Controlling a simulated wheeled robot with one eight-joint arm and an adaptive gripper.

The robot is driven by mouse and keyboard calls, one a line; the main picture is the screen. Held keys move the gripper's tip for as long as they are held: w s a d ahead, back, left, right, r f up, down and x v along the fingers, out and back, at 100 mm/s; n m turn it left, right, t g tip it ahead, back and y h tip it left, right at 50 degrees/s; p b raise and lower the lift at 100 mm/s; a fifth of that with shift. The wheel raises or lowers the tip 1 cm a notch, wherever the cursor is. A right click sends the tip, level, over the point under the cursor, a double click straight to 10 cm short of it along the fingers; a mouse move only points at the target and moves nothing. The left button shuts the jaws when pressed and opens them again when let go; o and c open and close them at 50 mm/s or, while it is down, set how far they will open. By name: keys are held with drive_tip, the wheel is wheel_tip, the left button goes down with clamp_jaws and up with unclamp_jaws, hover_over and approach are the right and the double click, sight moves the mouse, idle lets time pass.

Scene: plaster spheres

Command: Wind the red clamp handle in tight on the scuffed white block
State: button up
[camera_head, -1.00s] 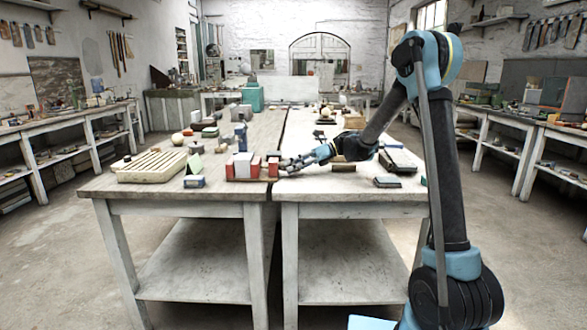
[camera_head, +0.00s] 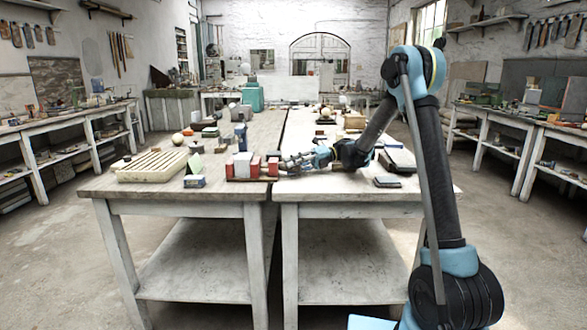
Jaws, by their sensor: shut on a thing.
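The white block (camera_head: 243,164) stands between red clamp parts on a low reddish-brown base (camera_head: 248,180) near the front edge of the table, left of the gap. Any scuffs on it are too small to make out. A red jaw (camera_head: 230,169) is at its left and another red piece (camera_head: 256,167) at its right. The red clamp handle (camera_head: 272,167) is at the right end. My gripper (camera_head: 282,166) reaches in from the right, low over the table, and is shut at the handle. The exact finger contact and any space between jaw and block are too small to tell.
A blue upright object (camera_head: 240,136) stands behind the clamp. Dark flat boxes (camera_head: 388,182) lie to the right. The table's front edge is close.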

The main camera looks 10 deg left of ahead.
drive_tip(key=shift+w, duration=0.1)
drive_tip(key=o, duration=1.1)
